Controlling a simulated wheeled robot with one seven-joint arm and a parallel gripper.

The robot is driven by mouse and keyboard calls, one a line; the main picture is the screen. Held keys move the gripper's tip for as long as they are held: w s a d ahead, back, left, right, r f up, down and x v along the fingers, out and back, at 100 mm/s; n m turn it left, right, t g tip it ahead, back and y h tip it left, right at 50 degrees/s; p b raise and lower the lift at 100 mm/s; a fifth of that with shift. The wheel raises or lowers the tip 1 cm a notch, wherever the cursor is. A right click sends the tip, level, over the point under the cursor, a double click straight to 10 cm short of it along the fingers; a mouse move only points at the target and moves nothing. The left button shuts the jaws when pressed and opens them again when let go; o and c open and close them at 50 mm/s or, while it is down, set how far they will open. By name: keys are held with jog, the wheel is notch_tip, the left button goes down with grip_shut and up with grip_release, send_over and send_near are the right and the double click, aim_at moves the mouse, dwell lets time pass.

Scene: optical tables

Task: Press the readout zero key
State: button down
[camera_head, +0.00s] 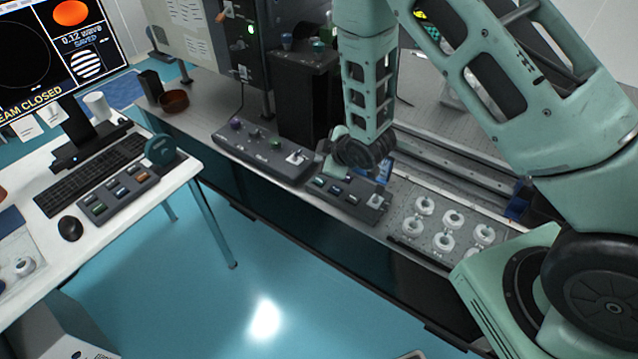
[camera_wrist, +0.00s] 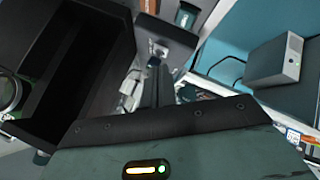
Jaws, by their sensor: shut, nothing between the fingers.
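My gripper (camera_head: 326,168) is low over the optical table, beside a dark grey key box (camera_head: 350,200). The key box carries a row of small coloured keys and a pale switch at its right end. My wrist hides part of the box's back edge. Which key is the readout zero key cannot be read at this size, and I cannot tell whether my fingertips touch the box. In the wrist view the closed, empty fingers (camera_wrist: 158,85) point away from the camera, partly hidden by my own dark housing.
A second control box (camera_head: 265,152) with knobs stands to the left, near a tall black block (camera_head: 305,105). White ring mounts (camera_head: 447,243) sit to the right. A separate desk holds a keypad (camera_head: 118,193), keyboard (camera_head: 92,174) and monitor. Blue floor lies clear in front.

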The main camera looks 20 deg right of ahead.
aim_at(322, 182)
jog(key=shift+f+b, duration=1.7)
jog(key=shift+f, duration=1)
jog(key=shift+f, duration=0.1)
jog(key=shift+f+b, duration=0.3)
jog(key=shift+b, duration=0.15)
jog(key=shift+f+b, duration=0.4)
jog(key=shift+f, duration=0.05)
jog(key=shift+r, duration=0.1)
dwell(0.4)
jog(key=shift+r+p, duration=0.55)
jog(key=shift+r, duration=0.25)
jog(key=shift+r+p, duration=1.65)
jog(key=shift+r, duration=0.9)
